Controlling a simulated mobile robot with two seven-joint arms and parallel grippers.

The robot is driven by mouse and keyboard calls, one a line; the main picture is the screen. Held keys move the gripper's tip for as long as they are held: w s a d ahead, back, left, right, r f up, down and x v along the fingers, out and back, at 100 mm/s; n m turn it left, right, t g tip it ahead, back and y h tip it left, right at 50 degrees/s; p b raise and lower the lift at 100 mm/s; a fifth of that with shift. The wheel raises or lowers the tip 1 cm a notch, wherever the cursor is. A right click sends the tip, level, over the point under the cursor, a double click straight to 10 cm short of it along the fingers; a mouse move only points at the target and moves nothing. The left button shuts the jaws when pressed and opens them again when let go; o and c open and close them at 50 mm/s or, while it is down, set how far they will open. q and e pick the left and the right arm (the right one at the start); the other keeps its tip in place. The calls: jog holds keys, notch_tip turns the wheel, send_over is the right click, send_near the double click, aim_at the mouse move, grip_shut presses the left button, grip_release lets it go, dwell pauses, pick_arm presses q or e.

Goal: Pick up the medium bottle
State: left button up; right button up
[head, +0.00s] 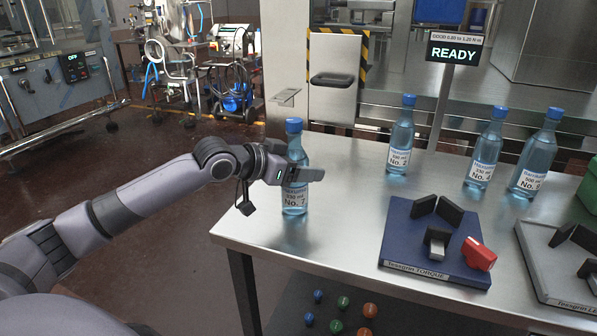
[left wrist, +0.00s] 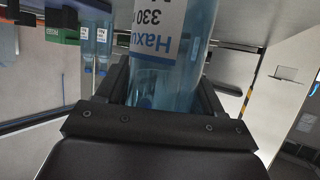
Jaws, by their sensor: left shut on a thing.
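A clear blue bottle with a blue cap (head: 294,126) and a white label reading 330 ml stands upright near the left end of the steel table (head: 345,240). My left gripper (head: 300,174) reaches it from the left and is shut around its body at label height. In the left wrist view the held bottle (left wrist: 165,85) lies between the fingers, with part of its label showing. Its base looks to be at the tabletop; I cannot tell whether it touches. My right gripper is not in view.
Three more blue bottles stand further right: one at the back (head: 400,140), one mid-right (head: 484,152) and a larger one (head: 535,158). A blue torque fixture (head: 400,250) with a red part sits in front of them, a grey fixture (head: 530,240) beside it. A READY display (head: 453,53) stands behind.

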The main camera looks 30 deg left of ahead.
pick_arm(q)
notch_tip(320, 180, up, 20)
jog(key=p, duration=0.3)
jog(key=shift+r, duration=0.1)
